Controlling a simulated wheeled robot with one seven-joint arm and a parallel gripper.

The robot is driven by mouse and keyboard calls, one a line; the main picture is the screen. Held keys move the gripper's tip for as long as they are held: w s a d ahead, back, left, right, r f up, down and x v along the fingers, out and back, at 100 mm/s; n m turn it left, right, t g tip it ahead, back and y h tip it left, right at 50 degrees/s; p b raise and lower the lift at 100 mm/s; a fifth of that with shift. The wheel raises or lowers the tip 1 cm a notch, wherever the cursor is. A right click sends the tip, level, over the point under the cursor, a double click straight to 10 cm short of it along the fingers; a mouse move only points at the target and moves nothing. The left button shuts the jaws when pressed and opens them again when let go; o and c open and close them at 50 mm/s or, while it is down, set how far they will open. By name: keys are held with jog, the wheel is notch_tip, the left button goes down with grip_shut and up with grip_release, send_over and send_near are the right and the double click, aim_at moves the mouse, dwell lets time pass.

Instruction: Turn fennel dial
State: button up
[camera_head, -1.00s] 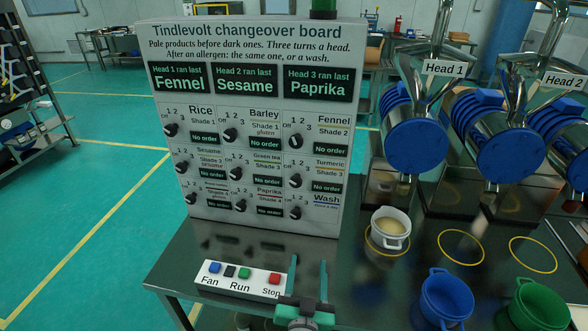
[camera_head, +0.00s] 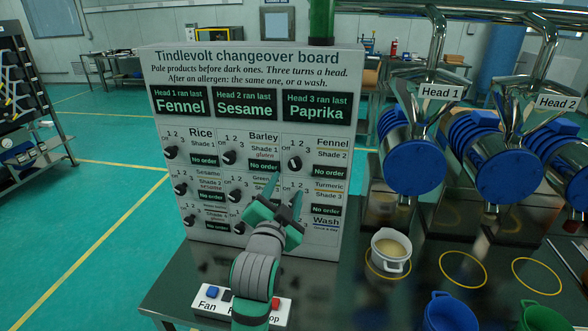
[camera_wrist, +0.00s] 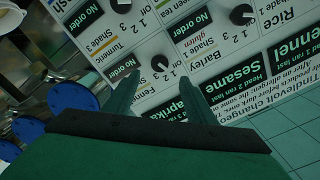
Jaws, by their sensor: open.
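The changeover board (camera_head: 240,135) stands upright on the table and carries rows of black dials. The Fennel dial (camera_head: 294,163) is the top right one, beside its Fennel label and a "No order" display (camera_head: 326,171). It also shows in the wrist view (camera_wrist: 160,63), between and just beyond my fingertips. My gripper (camera_head: 285,192) is open and empty in front of the board, below the Fennel dial in the head view. In the wrist view its two fingers (camera_wrist: 160,80) flank the dial, apparently without touching it. The exact pointer setting is too small to tell.
A button box (camera_head: 207,301) on the table is partly hidden by my arm. A white cup (camera_head: 391,262) of pale stuff stands below Head 1 (camera_head: 415,157), right of the board. Blue (camera_head: 450,312) and green (camera_head: 541,318) cups stand at the front right. My arm hides some lower dials.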

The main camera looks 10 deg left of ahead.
aim_at(295, 166)
jog(key=w, duration=0.7)
jog(key=w+d, duration=0.1)
jog(key=w, duration=0.2)
jog(key=shift+w, duration=0.35)
jog(key=shift+c, duration=0.6)
jog(key=c, duration=0.9)
